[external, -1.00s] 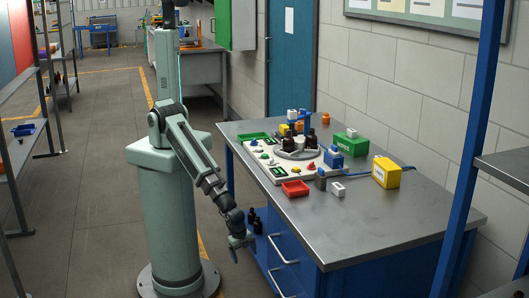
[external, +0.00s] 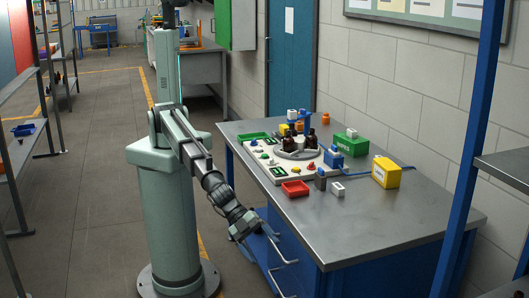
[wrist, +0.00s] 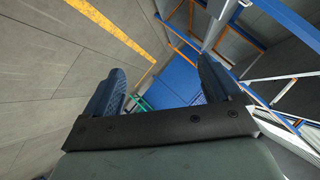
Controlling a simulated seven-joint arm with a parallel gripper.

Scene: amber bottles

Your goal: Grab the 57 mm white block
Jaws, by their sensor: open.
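A small white block (external: 338,188) sits on the grey table near its front, right of a dark grey-and-blue piece (external: 320,179). Another white block (external: 292,114) sits farther back among the pieces, and a third white piece (external: 352,132) is on top of a green box. I cannot tell their sizes. My gripper (external: 260,244) is low beside the table's left side, below the tabletop and well apart from all the white blocks. In the wrist view my gripper (wrist: 160,88) has its two blue fingers spread, with nothing between them. No white block can be made out there.
The table (external: 400,215) has a clear front right area. A red tray (external: 295,189), a white board with brown bottles (external: 311,138), a yellow box (external: 386,172) and a green box (external: 351,145) stand on it. The blue drawer unit (external: 285,255) is close to my gripper.

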